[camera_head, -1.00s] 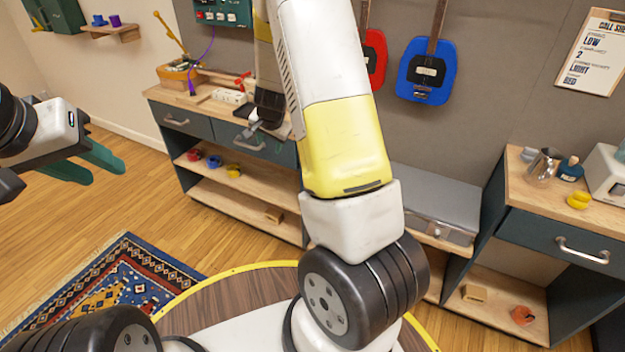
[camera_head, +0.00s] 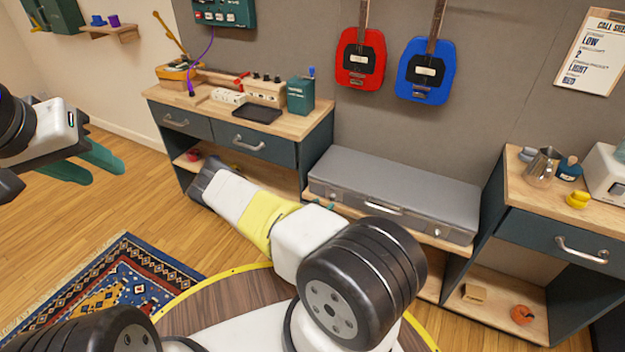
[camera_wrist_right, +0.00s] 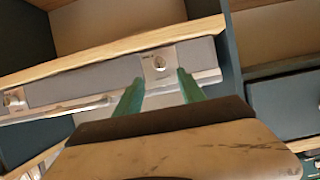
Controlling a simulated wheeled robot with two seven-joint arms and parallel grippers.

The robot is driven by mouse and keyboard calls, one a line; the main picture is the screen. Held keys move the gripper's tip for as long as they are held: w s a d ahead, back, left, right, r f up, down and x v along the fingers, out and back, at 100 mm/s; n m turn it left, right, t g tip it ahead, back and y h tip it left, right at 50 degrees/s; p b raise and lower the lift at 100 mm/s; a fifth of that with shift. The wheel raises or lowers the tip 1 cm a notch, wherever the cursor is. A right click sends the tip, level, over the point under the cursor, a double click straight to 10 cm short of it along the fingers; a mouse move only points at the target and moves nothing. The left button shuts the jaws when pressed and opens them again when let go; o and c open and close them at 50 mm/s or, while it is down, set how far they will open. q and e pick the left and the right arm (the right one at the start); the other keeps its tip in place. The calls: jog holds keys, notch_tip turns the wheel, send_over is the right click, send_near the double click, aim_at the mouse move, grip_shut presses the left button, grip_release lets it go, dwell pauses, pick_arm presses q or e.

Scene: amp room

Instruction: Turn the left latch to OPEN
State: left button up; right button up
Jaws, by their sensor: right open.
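The long grey case (camera_head: 390,183) lies closed on a low wooden shelf between two cabinets. Its left latch, a round metal knob on a pale plate (camera_wrist_right: 160,63), shows in the right wrist view, which looks upside down. My right gripper (camera_wrist_right: 158,82) is open, with its green fingers on either side of the latch in that view; I cannot tell whether they touch it.
The case's handle (camera_head: 384,208) is at its front middle, and another latch (camera_wrist_right: 14,98) is at the other end. Cabinets with drawers (camera_head: 250,140) stand on both sides. A red guitar (camera_head: 360,62) and a blue guitar (camera_head: 427,72) hang above.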

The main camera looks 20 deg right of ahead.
aim_at(331, 198)
jog(key=x, duration=0.8)
jog(key=shift+s, duration=0.1)
grip_shut()
